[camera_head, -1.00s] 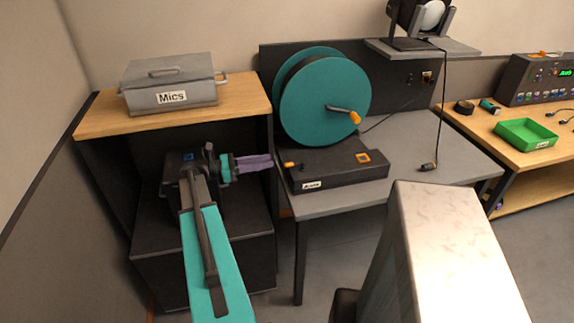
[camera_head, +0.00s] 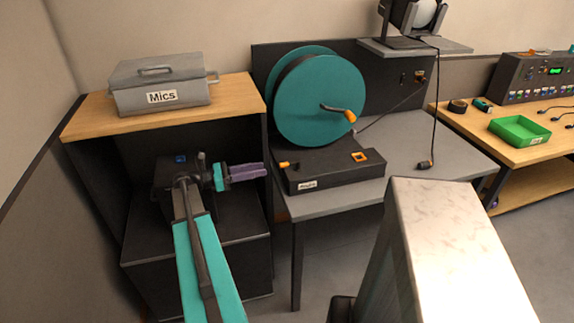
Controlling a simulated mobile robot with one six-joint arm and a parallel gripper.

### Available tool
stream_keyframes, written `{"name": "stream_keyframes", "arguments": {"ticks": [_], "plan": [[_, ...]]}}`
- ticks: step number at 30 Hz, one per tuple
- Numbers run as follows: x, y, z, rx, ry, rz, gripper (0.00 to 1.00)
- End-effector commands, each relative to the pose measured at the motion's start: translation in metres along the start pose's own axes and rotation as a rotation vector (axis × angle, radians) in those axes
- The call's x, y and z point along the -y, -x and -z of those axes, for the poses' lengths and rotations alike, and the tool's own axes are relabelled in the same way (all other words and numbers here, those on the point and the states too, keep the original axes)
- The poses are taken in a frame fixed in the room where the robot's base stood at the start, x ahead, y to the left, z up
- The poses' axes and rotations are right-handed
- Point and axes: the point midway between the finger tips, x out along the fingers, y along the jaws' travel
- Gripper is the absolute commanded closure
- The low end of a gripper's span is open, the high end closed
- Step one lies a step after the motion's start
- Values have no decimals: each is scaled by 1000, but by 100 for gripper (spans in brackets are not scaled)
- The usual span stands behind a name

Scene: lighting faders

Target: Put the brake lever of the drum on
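The drum (camera_head: 320,100) is a large teal reel with an orange-tipped crank (camera_head: 349,116) on its face. It stands behind a black base box (camera_head: 330,172) with a white label on the grey table. A small lever with an orange end (camera_head: 284,164), likely the brake lever, sticks out at the box's left end. An orange square (camera_head: 360,156) marks the box top. My gripper (camera_head: 262,171), with purple fingers on a teal wrist, points right, just left of the lever and apparently apart from it. The fingers are too small and edge-on to show their opening.
A grey "Mics" case (camera_head: 160,85) sits on a wooden shelf (camera_head: 240,98) above and behind my arm. A spotlight (camera_head: 412,14) stands on a raised shelf, its cable hanging to the table. A green tray (camera_head: 519,131) is on the right desk.

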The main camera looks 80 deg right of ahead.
Motion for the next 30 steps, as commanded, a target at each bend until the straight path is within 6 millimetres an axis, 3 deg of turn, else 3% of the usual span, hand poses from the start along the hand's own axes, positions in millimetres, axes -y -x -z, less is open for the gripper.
{"name": "stream_keyframes", "arguments": {"ticks": [8, 24, 30], "plan": [[1, -22, -1, 0, 0, 1, 67], [0, -96, -2, 0, 0, 1, 67], [0, -112, -1, 0, 0, -1, 67]]}}
